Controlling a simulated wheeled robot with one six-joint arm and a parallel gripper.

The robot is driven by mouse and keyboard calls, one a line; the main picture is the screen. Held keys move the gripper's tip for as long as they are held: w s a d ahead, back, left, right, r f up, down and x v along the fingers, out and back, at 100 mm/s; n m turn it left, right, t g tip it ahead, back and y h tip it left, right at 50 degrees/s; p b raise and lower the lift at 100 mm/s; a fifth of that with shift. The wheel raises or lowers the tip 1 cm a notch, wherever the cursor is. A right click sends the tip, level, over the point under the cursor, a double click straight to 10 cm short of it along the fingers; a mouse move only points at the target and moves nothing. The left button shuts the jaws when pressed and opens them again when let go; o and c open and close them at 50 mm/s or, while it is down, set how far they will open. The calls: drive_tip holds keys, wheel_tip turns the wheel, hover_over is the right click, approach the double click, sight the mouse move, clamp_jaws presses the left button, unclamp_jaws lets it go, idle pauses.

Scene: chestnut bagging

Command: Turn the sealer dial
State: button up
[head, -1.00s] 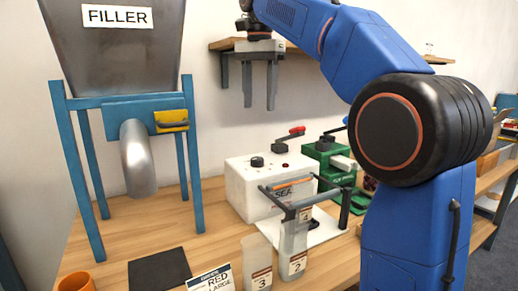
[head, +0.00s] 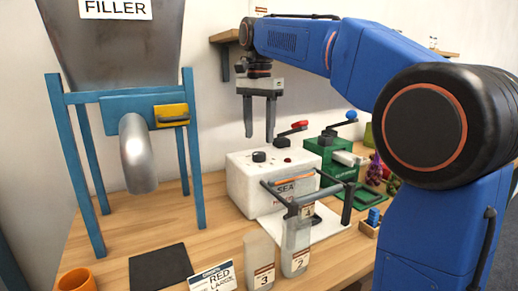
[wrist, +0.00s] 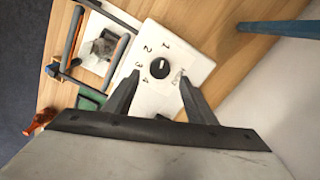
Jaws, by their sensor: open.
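The sealer (head: 250,195) is a white box on the wooden bench with a black dial (head: 259,156) on its top. In the wrist view the dial (wrist: 159,68) is a round black knob with a white mark, with the numbers 1 to 4 printed around part of it. My gripper (head: 260,137) is open and points down above the sealer, close over the dial. In the wrist view the two fingertips (wrist: 158,73) lie on either side of the dial, with clear gaps. I cannot tell from these views how high the tips are above it.
A dark bar frame (head: 291,207) with clear bags is in front. A green machine (head: 330,160) stands to the right, and the filler (head: 130,110) on blue legs to the left.

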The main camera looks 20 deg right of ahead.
sight(259, 153)
drive_tip(key=shift+f, duration=2.8)
drive_tip(key=c, duration=1)
